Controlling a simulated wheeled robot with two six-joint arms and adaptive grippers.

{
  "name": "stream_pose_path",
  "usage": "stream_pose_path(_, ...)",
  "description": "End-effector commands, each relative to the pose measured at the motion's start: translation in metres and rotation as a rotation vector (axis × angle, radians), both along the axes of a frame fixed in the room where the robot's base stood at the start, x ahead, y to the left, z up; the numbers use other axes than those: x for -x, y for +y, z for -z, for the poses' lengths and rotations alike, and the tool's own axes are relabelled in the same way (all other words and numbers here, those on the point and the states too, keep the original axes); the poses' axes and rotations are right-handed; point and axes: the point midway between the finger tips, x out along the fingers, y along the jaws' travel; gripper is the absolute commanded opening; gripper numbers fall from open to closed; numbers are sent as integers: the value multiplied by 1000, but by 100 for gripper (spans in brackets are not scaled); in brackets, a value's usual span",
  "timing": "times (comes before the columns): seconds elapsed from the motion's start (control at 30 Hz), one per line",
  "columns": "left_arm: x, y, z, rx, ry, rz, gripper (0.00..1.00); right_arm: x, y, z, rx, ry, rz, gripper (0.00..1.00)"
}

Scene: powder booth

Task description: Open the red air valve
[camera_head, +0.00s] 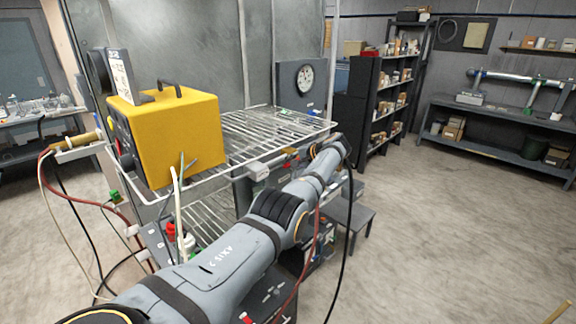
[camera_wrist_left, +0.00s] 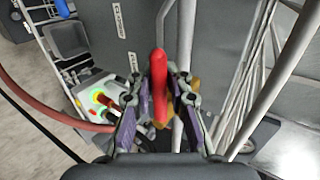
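The red air valve handle (camera_wrist_left: 158,88) stands lengthwise in the middle of the left wrist view, with a bit of brass-coloured fitting at its lower end. My left gripper (camera_wrist_left: 160,92) has one finger on each side of the handle. The fingers look apart, with narrow gaps between them and the red lever, so it is open around the handle; firm contact is not visible. In the head view my left arm reaches from the lower left to beside the wire rack, and its fingertips and the valve cannot be made out clearly. My right gripper is not in view.
A yellow box unit (camera_head: 172,135) sits on the wire rack (camera_head: 265,130). Red and dark hoses hang around the rack. Open floor (camera_head: 430,235) lies right.

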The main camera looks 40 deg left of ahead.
Motion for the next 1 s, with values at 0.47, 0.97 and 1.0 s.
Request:
stream_pose_path(0.47, 1, -1, -1, -1, 0, -2, 36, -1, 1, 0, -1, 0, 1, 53)
stream_pose_path(0.97, 6, -85, -56, 0, -1, 1, 36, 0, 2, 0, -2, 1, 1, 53)
stream_pose_path(1.0, 6, -90, -59, 0, -1, 1, 36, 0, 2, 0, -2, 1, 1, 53)
